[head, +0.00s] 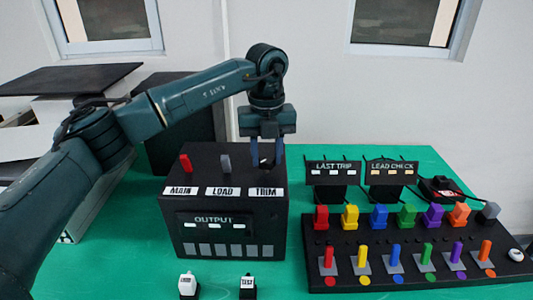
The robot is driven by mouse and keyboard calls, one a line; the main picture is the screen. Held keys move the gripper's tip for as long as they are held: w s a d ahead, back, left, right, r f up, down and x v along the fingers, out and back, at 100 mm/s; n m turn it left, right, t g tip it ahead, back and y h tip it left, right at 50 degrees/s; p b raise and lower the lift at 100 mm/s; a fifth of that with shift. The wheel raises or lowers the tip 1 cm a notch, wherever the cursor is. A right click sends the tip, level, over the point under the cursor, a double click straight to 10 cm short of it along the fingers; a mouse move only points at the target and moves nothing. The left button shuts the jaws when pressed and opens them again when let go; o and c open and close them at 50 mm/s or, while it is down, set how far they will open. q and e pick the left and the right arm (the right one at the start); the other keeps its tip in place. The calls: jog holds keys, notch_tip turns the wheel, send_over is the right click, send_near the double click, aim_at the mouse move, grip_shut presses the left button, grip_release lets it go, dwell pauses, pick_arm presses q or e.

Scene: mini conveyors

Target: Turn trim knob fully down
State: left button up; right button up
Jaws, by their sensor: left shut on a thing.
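The black control box (225,207) stands on the green table with labels MAIN, LOAD and TRIM (266,191) on its top. A red knob (185,163) stands above MAIN and a grey knob (226,163) above LOAD. My left gripper (265,160) points down over the box behind the TRIM label. It is shut on the trim knob, which its fingers mostly hide; only a small dark part shows between them. I cannot tell how far the knob is turned. My right gripper is out of view.
A black panel (410,278) with colored switches and plugs stands to the right. Two small displays, LAST TRIP (334,168) and LEAD CHECK (391,165), stand behind it. Small LOAD (188,286) and TEST (248,287) pieces are in front of the box.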

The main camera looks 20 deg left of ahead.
pick_arm(q)
jog(key=n, duration=0.4)
jog(key=shift+n, duration=0.3)
jog(key=n, duration=0.4)
jog(key=shift+r+b, duration=0.1)
jog(key=shift+b, duration=0.3)
jog(key=shift+n, duration=0.3)
jog(key=o, duration=1)
